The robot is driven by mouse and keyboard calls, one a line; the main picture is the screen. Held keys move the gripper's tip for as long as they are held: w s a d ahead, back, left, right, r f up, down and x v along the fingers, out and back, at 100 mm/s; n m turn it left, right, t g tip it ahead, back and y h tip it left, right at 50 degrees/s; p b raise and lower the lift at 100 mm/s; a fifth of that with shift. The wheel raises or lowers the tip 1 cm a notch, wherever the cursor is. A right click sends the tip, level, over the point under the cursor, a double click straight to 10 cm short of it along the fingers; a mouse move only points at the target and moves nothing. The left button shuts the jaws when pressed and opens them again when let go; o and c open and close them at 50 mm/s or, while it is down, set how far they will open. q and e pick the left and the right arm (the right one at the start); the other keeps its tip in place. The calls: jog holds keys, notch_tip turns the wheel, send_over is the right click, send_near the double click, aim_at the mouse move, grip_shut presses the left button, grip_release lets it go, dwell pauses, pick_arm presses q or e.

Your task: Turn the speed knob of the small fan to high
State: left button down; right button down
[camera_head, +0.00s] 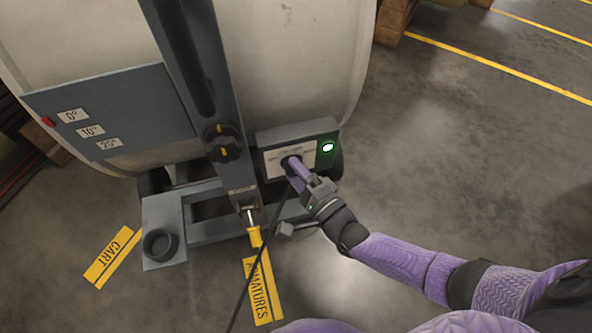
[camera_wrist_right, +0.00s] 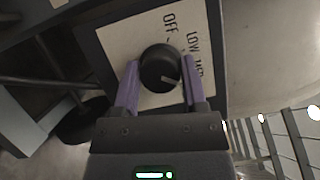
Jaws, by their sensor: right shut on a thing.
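The speed knob (camera_wrist_right: 160,66) is round and black, on a pale label plate (camera_wrist_right: 112,38) marked OFF, LOW and a third word partly hidden by a finger. Its white pointer line slants to the lower right in the wrist view; I cannot tell which label it matches. The plate is on a dark control box (camera_head: 296,132) at the foot of a large pale round housing (camera_head: 290,60). My right gripper (camera_head: 292,165) is shut on the knob, one purple finger each side; it also fills the bottom of the wrist view (camera_wrist_right: 159,85). My left gripper is out of view.
A lit green button (camera_head: 327,147) is right of the knob. A grey post with a black-and-yellow clamp knob (camera_head: 223,143) stands left of the box. The floor at right is clear.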

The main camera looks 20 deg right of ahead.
jog(key=m+t, duration=0.1)
jog(key=m, duration=0.4)
jog(key=shift+f+t+h, duration=0.1)
jog(key=shift+t+h, duration=0.2)
jog(key=shift+t, duration=0.1)
jog(key=shift+m, duration=0.4)
jog(key=shift+c, duration=0.7)
grip_release()
jog(key=shift+s, duration=0.1)
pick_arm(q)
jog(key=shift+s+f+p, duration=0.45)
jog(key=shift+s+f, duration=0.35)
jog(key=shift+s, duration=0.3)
pick_arm(e)
jog(key=v, duration=0.9)
jog(key=shift+s+f, duration=0.15)
jog(key=shift+s, duration=0.25)
